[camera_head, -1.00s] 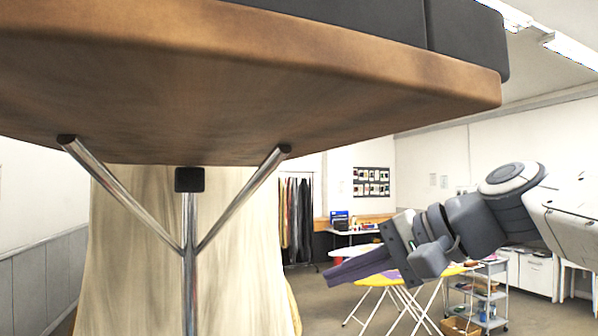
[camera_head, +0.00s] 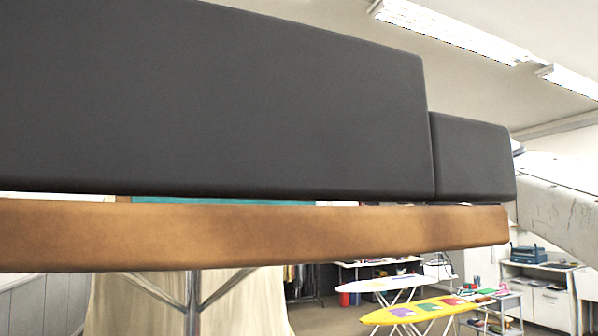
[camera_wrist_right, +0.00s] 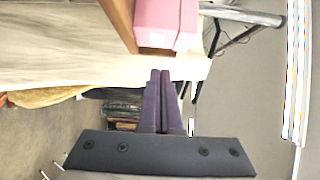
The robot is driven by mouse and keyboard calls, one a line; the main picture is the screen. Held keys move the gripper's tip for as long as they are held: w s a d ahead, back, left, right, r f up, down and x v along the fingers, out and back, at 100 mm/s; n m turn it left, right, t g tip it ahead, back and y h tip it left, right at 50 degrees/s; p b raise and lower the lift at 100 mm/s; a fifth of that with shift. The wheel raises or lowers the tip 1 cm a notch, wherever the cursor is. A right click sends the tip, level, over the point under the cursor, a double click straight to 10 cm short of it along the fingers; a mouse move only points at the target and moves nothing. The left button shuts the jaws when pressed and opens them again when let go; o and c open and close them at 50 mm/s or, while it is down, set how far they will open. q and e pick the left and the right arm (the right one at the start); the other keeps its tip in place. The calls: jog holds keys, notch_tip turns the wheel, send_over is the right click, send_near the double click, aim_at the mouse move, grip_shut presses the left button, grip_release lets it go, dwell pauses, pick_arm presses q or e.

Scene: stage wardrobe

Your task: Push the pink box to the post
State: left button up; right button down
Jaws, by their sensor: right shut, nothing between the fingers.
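The pink box (camera_wrist_right: 166,22) shows at the top of the right wrist view, against a brown wooden board (camera_wrist_right: 122,18). My right gripper (camera_wrist_right: 160,74) is shut and empty, its purple fingers pointing toward the box with a small apparent gap. In the head view the gripper is hidden, and only part of my right arm (camera_head: 555,190) shows at the right edge. The pink box is not visible in the head view. I cannot clearly identify the post; a grey bar (camera_wrist_right: 242,15) extends right of the box in the wrist view.
A wooden tabletop edge (camera_head: 250,235) crosses the head view. Large dark grey panels (camera_head: 230,100) and (camera_head: 472,160) above it block much of the view. A yellow ironing board (camera_head: 430,311) and a shelf cart (camera_head: 505,300) stand beyond, lower right.

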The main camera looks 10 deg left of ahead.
jog(key=shift+s+a+p, duration=0.2)
jog(key=shift+s+a, duration=0.05)
jog(key=shift+a, duration=0.4)
jog(key=shift+s+a+p, duration=0.15)
jog(key=shift+s+a, duration=0.1)
jog(key=shift+a, duration=0.35)
jog(key=shift+s+a+p, duration=0.2)
jog(key=shift+s+a, duration=0.05)
jog(key=shift+a, duration=0.4)
